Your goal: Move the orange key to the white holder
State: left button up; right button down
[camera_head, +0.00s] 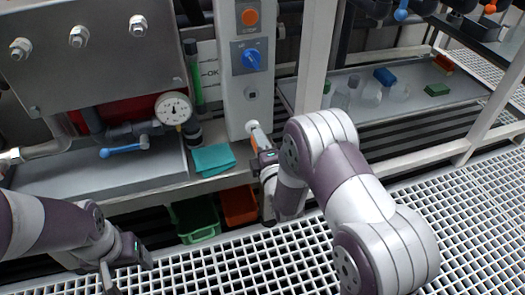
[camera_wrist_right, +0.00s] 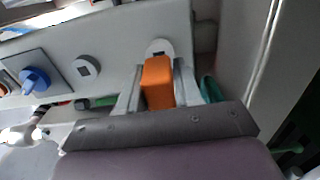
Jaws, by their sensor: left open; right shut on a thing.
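The orange key (camera_wrist_right: 157,82) is between the fingers of my right gripper (camera_wrist_right: 157,88), which is shut on it. In the head view the key (camera_head: 261,138) shows as a small orange piece at the gripper (camera_head: 264,147). The white holder (camera_wrist_right: 159,47) is a round piece low on the pale panel, directly beyond the key in the wrist view. It also shows in the head view (camera_head: 251,125). The key's far end overlaps it, and I cannot tell whether it is inserted. My left gripper (camera_head: 125,272) is open and empty at the lower left, away from the panel.
The panel (camera_head: 235,75) carries an orange knob (camera_head: 250,17), a blue knob (camera_head: 251,57) and a grey round socket (camera_head: 251,92). A teal cloth (camera_head: 213,159) lies on the ledge left of the key. Green (camera_head: 196,220) and orange (camera_head: 239,205) bins stand below.

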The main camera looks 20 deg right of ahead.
jog(key=shift+w, duration=0.6)
dwell(1.7)
jog(key=shift+w, duration=0.6)
dwell(0.4)
jog(key=c, duration=0.7)
grip_release()
jog(key=shift+s+r+p, duration=0.1)
jog(key=shift+s+p, duration=0.3)
jog(key=s+p, duration=0.5)
jog(key=s, duration=0.7)
jog(key=shift+d, duration=0.15)
